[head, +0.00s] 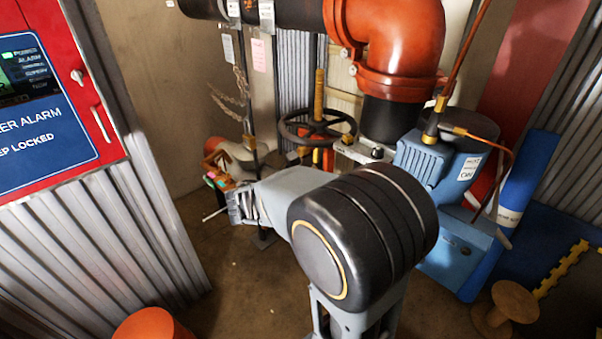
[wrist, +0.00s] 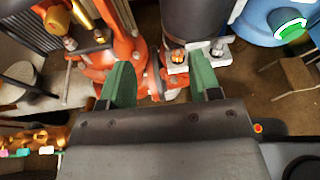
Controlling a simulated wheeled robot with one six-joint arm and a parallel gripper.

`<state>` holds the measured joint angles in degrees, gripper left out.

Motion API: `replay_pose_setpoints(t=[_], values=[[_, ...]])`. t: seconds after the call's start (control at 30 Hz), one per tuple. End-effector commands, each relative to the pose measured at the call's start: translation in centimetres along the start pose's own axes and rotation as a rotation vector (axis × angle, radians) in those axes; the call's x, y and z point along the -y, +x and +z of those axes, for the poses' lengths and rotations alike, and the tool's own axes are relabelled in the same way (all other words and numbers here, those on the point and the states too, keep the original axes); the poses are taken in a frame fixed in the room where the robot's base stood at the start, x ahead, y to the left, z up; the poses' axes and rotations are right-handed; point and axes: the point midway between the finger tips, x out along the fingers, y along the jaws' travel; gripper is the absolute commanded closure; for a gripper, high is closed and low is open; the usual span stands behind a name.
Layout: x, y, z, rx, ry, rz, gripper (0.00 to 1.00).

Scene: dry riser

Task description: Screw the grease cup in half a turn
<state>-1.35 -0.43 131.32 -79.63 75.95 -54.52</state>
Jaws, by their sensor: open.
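My gripper (wrist: 161,80) is open, with its two green fingers apart and nothing held between them. Beyond the fingers in the wrist view is the orange-red valve body (wrist: 101,60) with its bolted flange. I cannot tell for certain which fitting is the grease cup. A small brass fitting (wrist: 178,57) stands on a pale bracket close beyond the right finger, apart from it. Another small metal fitting (wrist: 70,43) sits on the valve's left side. In the head view my arm hides the valve's lower part, and the fingers cannot be made out.
A dark handwheel (head: 316,128) and an orange pipe elbow (head: 390,35) rise behind my arm. A blue machine (head: 440,175) stands to the right. A red alarm panel (head: 50,95) is at the left. A wooden spool (head: 506,308) is on the floor at the lower right.

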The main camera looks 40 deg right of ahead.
Motion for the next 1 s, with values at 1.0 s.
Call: replay_pose_setpoints(t=[1.0], values=[[-13.8,8.0,0.4,0.684,-0.738,0.093,0.43]])
